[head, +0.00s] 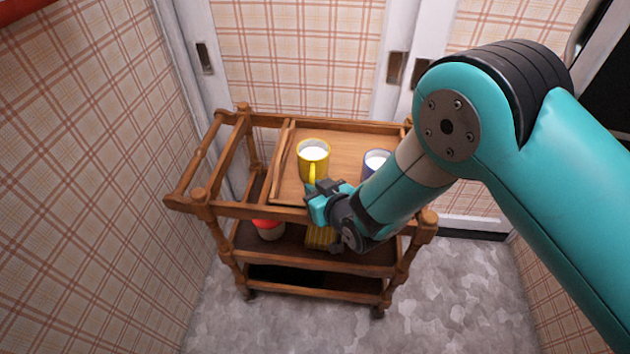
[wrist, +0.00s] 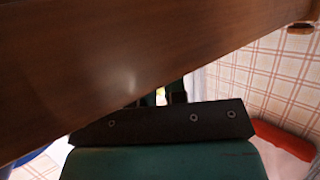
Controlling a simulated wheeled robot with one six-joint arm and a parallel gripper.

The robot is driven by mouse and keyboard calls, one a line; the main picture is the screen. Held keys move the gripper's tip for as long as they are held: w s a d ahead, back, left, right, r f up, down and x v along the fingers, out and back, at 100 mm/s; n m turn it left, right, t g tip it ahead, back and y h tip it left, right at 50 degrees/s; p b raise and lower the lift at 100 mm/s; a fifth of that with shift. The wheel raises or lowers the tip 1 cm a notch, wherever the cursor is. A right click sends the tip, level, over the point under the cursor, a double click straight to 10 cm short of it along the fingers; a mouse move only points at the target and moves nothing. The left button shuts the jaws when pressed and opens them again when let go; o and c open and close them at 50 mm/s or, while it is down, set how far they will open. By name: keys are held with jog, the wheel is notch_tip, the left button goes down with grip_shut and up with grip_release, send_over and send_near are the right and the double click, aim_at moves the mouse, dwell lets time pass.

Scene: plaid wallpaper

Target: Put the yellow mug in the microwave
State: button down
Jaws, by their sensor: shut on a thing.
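The yellow mug (head: 308,152) stands upright on the wooden tray on top of the cart, with white contents and its handle toward me. My gripper (head: 315,187) is at the near side of the mug and shut on its handle. Brown wood fills much of that view and hides the rest of the mug. I cannot identify a microwave in either view.
A purple mug (head: 376,159) stands right of the yellow one, partly behind my arm. The tray (head: 345,143) and the rails of the cart (head: 230,209) surround them. A red-topped container (head: 268,230) and a yellow ridged thing (head: 319,238) are on the lower shelf. Walls are close.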

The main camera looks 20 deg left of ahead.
jog(key=shift+r, duration=0.3)
notch_tip(320, 180, up, 19)
jog(key=p, duration=0.1)
dwell(1.0)
jog(key=shift+r, duration=0.25)
